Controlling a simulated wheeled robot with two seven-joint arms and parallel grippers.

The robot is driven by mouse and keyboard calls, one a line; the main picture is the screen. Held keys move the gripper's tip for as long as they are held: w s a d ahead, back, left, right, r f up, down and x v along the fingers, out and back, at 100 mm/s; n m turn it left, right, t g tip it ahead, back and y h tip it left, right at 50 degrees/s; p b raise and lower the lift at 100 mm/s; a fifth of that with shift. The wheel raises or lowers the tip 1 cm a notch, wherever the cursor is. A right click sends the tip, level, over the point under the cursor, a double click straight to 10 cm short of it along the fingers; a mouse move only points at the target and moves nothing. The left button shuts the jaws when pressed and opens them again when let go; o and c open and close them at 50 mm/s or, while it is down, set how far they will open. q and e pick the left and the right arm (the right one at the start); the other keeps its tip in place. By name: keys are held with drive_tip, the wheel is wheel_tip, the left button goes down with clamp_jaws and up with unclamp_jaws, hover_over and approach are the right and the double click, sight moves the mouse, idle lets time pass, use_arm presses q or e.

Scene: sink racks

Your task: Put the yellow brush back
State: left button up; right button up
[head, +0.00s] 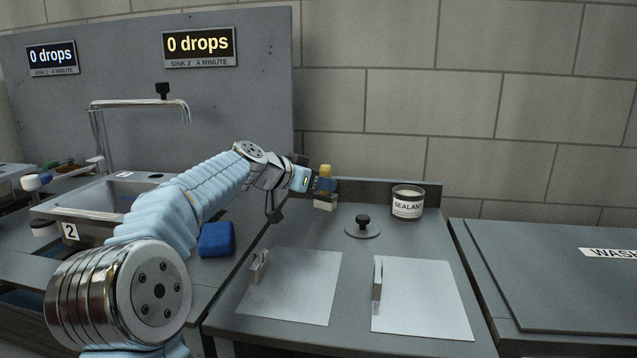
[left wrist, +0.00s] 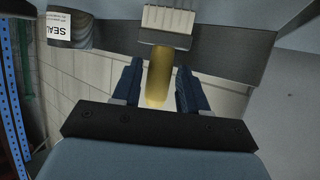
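The yellow brush (head: 325,169) is upright at the back left of the grey bench (head: 352,232), yellow handle up and pale bristles down. I cannot tell whether the bristles touch the bench. My left gripper (head: 322,184) reaches it from the left, with its blue fingers at the handle. In the left wrist view, the brush's yellow handle (left wrist: 158,80) is between the two fingers of my left gripper (left wrist: 159,75). A narrow gap shows on each side of the handle, so the fingers look open around it. My right gripper is not in view.
A sealant jar (head: 407,203) and a round lid with a black knob (head: 362,228) are right of the brush. Two pale sheets (head: 293,286) (head: 421,300) with small metal clips lie in front. A blue block (head: 216,240) lies beside sink 2 (head: 98,199).

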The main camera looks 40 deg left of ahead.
use_arm(q)
drive_tip(key=shift+o, duration=0.7)
drive_tip(key=shift+r+p, duration=0.25)
drive_tip(key=shift+p, duration=0.05)
drive_tip(key=b+v, duration=0.2)
drive_tip(key=v, duration=1)
drive_tip(key=shift+f, duration=0.15)
